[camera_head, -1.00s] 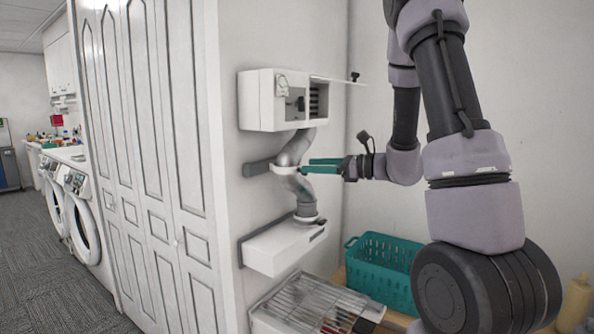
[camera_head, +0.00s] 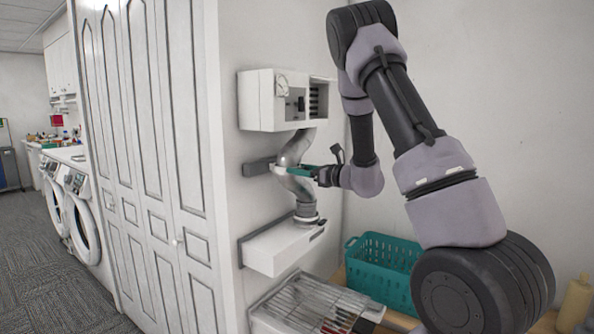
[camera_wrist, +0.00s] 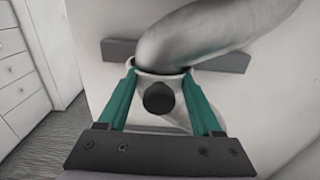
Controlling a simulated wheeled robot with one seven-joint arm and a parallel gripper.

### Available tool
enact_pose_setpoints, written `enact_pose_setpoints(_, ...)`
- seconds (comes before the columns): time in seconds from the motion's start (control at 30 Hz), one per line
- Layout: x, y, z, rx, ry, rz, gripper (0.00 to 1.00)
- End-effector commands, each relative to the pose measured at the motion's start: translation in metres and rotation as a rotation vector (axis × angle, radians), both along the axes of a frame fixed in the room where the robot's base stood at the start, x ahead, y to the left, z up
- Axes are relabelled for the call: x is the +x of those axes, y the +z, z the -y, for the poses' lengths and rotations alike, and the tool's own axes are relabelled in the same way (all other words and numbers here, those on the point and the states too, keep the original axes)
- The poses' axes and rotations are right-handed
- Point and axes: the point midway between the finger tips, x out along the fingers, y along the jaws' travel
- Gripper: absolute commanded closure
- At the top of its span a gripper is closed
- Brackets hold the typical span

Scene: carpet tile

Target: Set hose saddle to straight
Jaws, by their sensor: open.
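The hose saddle (camera_wrist: 148,82) is a white collar around a grey curved hose (camera_head: 294,152), in front of a dark rail (camera_head: 258,166) on the wall. A round black knob (camera_wrist: 159,98) sits at the front of the saddle in the wrist view. The hose bends between the upper white box and the lower white box. My gripper (camera_head: 290,169) reaches the saddle from the right. Its two teal fingers (camera_wrist: 159,103) are open, one on each side of the saddle and knob. I cannot tell whether the fingers touch the saddle.
The upper white box (camera_head: 264,100) with a gauge hangs above, and the lower white box (camera_head: 283,247) is below. A wire rack (camera_head: 305,296) and a teal basket (camera_head: 378,262) stand beneath. White closet doors (camera_head: 140,150) are at left. Bare wall lies to the right.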

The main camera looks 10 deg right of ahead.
Motion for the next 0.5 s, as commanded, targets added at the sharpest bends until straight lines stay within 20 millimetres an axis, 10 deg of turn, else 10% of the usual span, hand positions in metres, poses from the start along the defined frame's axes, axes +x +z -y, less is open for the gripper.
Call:
enact_pose_setpoints(0.37, 0.0042, 0.0, -0.0048, 0.0, 0.0, -0.001, 0.34)
enact_pose_setpoints(0.5, 0.0042, 0.0, -0.0047, 0.0, 0.0, -0.001, 0.87)
